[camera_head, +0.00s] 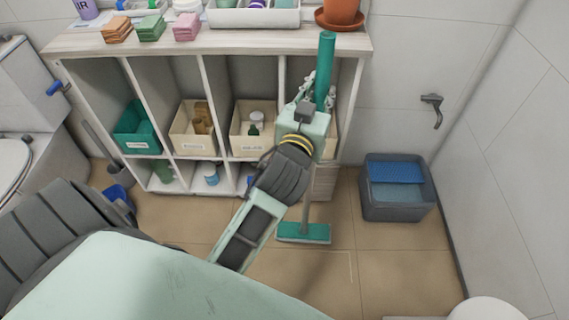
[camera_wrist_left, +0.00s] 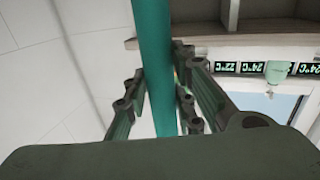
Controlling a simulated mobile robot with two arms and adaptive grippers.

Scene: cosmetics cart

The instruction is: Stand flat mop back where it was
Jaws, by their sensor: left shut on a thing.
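The flat mop has a teal handle (camera_head: 325,72) and a flat teal head (camera_head: 303,233). It is upright, in front of the right end of the shelf cart. Its head is at floor level; I cannot tell whether it touches the floor. My left gripper (camera_head: 314,96) is shut on the upper handle. The left wrist view shows the handle (camera_wrist_left: 156,60) running between the fingers of the left gripper (camera_wrist_left: 160,103). The wrist and forearm hide part of the pole in the head view. My right gripper is not in view.
The wooden shelf cart (camera_head: 215,45) holds bins and bottles. A terracotta pot (camera_head: 340,14) stands on its top right, near the handle's top. A grey bin with blue contents (camera_head: 398,205) stands to the right. Faint pale lines (camera_head: 350,266) mark the clear floor in front.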

